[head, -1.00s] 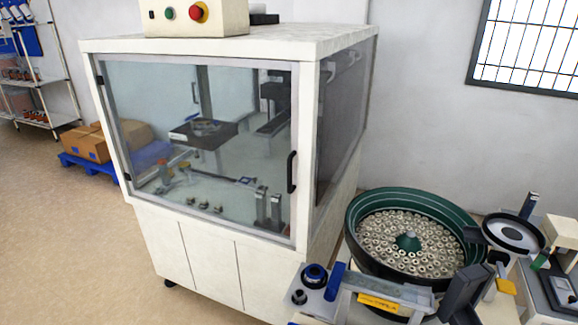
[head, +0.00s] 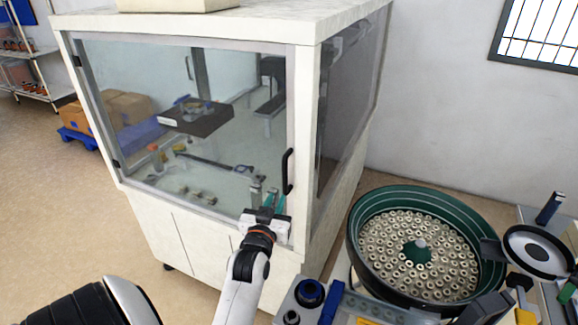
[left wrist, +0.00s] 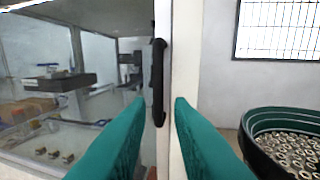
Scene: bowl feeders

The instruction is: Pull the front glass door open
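The front glass door (head: 150,110) of the white cabinet is closed in its grey frame. Its black vertical handle (head: 287,171) is on the door's right edge. My left gripper (head: 271,201) is just below and to the left of the handle in the head view. In the left wrist view its green fingers (left wrist: 160,105) are apart, and the handle (left wrist: 158,82) shows between and beyond their tips. Nothing is held. My right gripper is not in view.
A green bowl feeder (head: 365,240) full of small ring parts stands right of the cabinet. A black round fixture (head: 538,250) is beside it. Cardboard boxes (head: 128,107) lie on a blue pallet behind left. The floor on the left is clear.

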